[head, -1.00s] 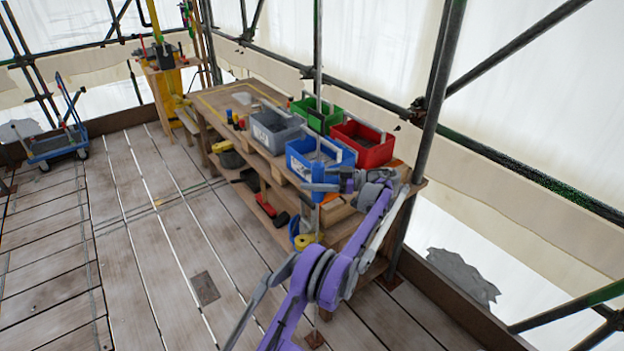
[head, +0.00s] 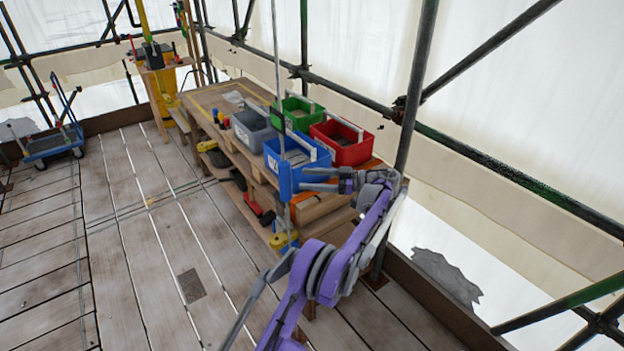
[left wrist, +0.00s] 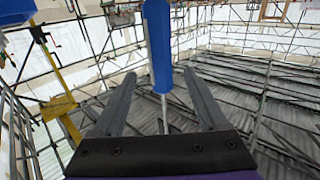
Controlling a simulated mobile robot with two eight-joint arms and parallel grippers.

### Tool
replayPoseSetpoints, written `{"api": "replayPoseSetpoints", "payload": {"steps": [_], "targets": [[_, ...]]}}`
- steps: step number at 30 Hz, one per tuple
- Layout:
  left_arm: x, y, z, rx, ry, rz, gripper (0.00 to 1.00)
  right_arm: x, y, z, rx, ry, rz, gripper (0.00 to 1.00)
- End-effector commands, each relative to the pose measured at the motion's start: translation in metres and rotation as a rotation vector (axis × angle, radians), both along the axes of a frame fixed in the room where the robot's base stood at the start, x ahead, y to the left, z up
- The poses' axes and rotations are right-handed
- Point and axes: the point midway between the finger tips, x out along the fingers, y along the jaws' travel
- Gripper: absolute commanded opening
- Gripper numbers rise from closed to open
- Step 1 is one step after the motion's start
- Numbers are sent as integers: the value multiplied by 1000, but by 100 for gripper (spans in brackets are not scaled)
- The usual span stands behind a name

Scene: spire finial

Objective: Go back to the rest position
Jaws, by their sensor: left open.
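My left gripper (head: 304,180) is open, its fingers pointing left in the head view, just right of a blue handle (head: 285,181). The handle sits on a thin upright rod that runs above and below it. In the left wrist view the blue handle (left wrist: 158,45) appears between and beyond the two spread fingers of my left gripper (left wrist: 158,76), with nothing gripped. I cannot tell whether a fingertip touches it. My right gripper is not in view.
A wooden workbench (head: 210,105) behind the gripper carries a blue crate (head: 272,155), red crate (head: 357,152), green crate (head: 283,105) and grey crate (head: 246,133). A scaffold pole (head: 418,90) stands right of the arm. The plank floor (head: 150,260) at left is mostly clear.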

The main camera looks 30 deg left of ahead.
Motion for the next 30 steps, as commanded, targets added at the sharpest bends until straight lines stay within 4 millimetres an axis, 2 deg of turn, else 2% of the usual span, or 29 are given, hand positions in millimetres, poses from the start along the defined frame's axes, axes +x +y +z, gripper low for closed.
{"api": "replayPoseSetpoints", "payload": {"steps": [20,26,30], "targets": [[-1,1,2,-10,6,-4,76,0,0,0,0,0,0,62],[-10,2,20,-188,108,-89,76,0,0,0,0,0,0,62],[-30,-4,33,-407,236,-222,76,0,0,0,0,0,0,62]]}}
